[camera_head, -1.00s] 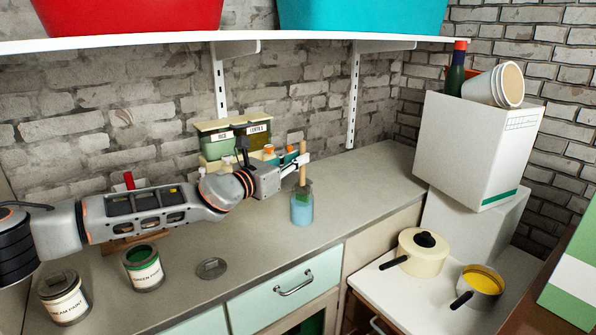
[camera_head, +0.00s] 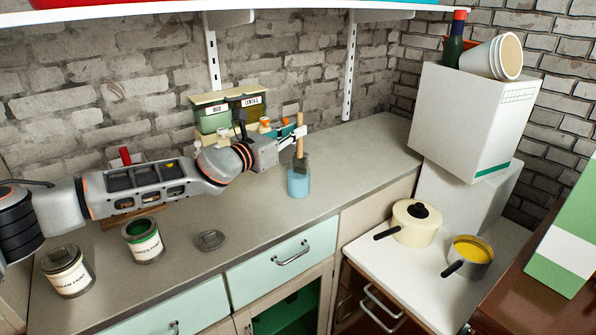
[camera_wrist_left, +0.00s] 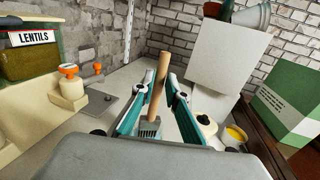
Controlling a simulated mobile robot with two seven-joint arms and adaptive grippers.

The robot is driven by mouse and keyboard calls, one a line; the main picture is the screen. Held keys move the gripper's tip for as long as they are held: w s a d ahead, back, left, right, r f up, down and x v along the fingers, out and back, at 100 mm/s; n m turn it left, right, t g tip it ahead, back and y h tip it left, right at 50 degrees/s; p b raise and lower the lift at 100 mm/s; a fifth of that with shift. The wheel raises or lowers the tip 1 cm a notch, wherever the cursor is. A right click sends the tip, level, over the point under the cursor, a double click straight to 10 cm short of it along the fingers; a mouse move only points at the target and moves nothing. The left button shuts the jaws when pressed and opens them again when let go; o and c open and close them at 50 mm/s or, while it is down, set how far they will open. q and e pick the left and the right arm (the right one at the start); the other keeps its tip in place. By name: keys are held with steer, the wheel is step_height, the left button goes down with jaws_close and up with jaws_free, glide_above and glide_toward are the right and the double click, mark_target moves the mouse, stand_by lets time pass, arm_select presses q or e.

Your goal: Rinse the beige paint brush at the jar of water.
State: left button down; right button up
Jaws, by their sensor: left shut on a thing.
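My left gripper (camera_head: 299,131) is shut on the paint brush (camera_head: 299,147), which has a beige wooden handle. The brush is upright with its head down. Its handle also shows between the teal fingers in the left wrist view (camera_wrist_left: 158,72), with the grey ferrule below. The clear jar of water (camera_head: 299,186), with pale blue water, stands on the counter directly under the gripper. The lower end of the brush shows at the jar's upper part, seemingly inside its mouth; I cannot tell whether the bristles touch the water. My right gripper is not in view.
A cream paint can (camera_head: 70,275) and a green paint can (camera_head: 143,242) stand front left, beside a loose lid (camera_head: 210,240). Storage boxes (camera_head: 230,108) stand behind my gripper. The counter (camera_head: 365,150) right of the jar is clear. Pots and a white box (camera_head: 468,120) are further right.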

arm_select(q)
steer(key=shift+d+p, duration=0.5)
steer(key=shift+p, duration=0.2)
stand_by(1.1)
steer(key=shift+r, duration=0.1)
steer(key=shift+r+p, duration=0.85)
steer(key=shift+r, duration=0.35)
step_height(320, 180, up, 6)
steer(key=shift+r, duration=0.25)
